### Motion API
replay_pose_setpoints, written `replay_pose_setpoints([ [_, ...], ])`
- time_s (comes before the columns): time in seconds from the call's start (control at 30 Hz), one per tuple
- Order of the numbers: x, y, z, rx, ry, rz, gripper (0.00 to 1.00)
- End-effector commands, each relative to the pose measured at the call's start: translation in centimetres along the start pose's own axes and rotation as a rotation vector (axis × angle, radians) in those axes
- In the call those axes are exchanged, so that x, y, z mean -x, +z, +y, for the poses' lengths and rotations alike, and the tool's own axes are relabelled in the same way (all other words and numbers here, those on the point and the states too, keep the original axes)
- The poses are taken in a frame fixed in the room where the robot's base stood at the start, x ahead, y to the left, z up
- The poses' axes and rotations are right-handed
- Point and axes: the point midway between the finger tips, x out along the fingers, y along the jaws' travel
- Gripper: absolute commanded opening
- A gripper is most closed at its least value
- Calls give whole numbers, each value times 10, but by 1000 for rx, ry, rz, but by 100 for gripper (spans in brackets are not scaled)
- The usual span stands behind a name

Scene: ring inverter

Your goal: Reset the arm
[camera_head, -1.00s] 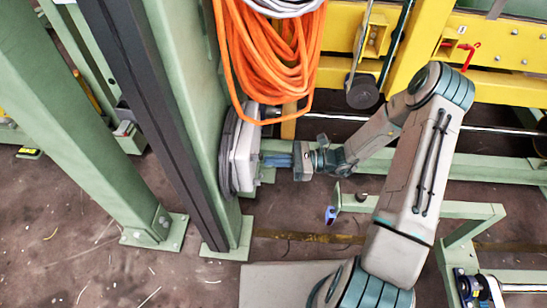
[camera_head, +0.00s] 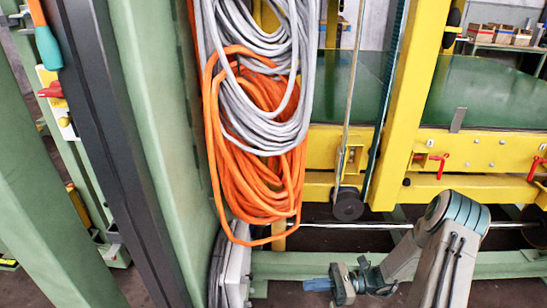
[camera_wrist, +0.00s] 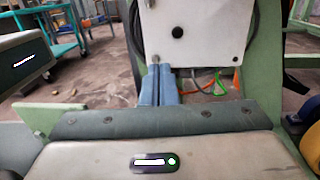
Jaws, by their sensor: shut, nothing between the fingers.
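My gripper (camera_head: 318,284) shows at the bottom of the head view, at the end of my bent arm. Its blue fingers point left toward a grey-white box (camera_head: 236,274) on the green post. In the wrist view the two blue fingers of my gripper (camera_wrist: 157,84) lie together with nothing between them. They are in front of the lower part of the box (camera_wrist: 190,30), which has a black round knob. I cannot tell whether the fingertips touch the box. My lower arm and base are out of the head view.
Orange cable (camera_head: 250,180) and grey cable (camera_head: 262,90) hang in coils on the green post (camera_head: 165,130), above the box. A yellow frame (camera_head: 465,150) with red handles stands behind my arm. A green beam (camera_head: 400,264) runs low behind my gripper. Brown floor (camera_wrist: 100,75) shows left of the fingers.

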Motion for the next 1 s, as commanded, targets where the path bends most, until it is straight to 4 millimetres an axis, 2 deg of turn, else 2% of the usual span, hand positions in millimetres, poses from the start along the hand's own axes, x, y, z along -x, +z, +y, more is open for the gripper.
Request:
replay_pose_setpoints([
  [0.17, -6, 33, 5, 43, 69, 73, 0],
  [0.5, -23, 153, 36, 256, 376, 412, 0],
  [1.0, -26, 325, 85, 664, 766, 890, 0],
])
